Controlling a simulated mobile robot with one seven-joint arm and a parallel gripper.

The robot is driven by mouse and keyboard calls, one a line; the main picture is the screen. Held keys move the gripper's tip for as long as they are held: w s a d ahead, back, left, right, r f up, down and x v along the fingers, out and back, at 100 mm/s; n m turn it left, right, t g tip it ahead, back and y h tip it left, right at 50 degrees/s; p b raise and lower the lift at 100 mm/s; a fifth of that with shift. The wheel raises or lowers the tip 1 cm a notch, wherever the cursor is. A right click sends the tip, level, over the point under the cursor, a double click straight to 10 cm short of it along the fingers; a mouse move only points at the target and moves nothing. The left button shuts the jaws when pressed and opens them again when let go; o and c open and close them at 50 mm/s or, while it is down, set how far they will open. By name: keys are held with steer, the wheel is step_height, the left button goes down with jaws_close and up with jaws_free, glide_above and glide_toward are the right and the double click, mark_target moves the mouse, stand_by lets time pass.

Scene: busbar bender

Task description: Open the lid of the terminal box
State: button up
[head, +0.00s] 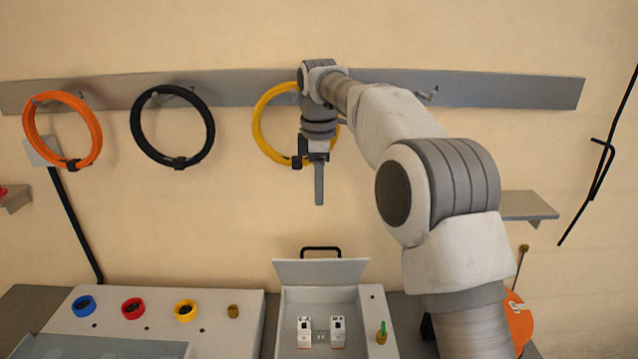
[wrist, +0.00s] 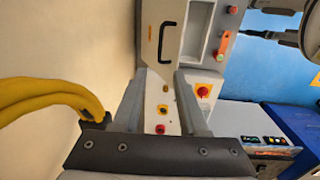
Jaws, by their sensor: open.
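The terminal box (head: 290,310) stands at the bottom centre of the head view. Its grey lid (head: 321,272) is raised at the back edge, with a black handle (head: 321,250) along its top. Two white modules (head: 304,332) show inside the open box. In the wrist view the lid (wrist: 165,55) and its black handle (wrist: 166,42) are at the top, beside the box interior (wrist: 200,35). My gripper (head: 319,200) hangs pointing down above and behind the lid, apart from it. In the wrist view my gripper (wrist: 163,95) has its fingers spread, with nothing between them.
Orange (head: 62,130), black (head: 172,127) and yellow (head: 268,125) cable coils hang on the wall rail (head: 490,90); the yellow one is close behind my gripper. A panel (head: 60,308) with coloured rings stands left of the box. A small shelf (head: 527,206) is at right.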

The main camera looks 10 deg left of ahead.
steer(key=shift+r, duration=0.4)
steer(key=shift+c, duration=0.3)
steer(key=shift+f, duration=0.1)
steer(key=shift+c, duration=1.3)
steer(key=shift+d+f+b, duration=0.25)
steer(key=shift+f+b, duration=0.05)
steer(key=shift+b, duration=0.2)
steer(key=shift+c, duration=1.2)
steer(key=s+d+f+t+y+b, duration=0.1)
steer(key=d+f+b, duration=0.1)
steer(key=b, duration=0.1)
steer(key=s+d+f+t+y+b, duration=0.1)
steer(key=s+f+y+b, duration=0.1)
steer(key=b, duration=0.2)
steer(key=s+d+f+m+t+y+b, duration=0.1)
steer(key=s+d+f+y+b, duration=0.1)
steer(key=b, duration=0.1)
steer(key=shift+d+f+b, duration=0.3)
steer(key=shift+f+b, duration=0.05)
steer(key=shift+b, duration=0.05)
jaws_close()
steer(key=t, duration=0.1)
glide_above(320, 266)
steer(key=d, duration=0.2)
step_height(320, 266, down, 9)
steer(key=shift+a+r, duration=0.1)
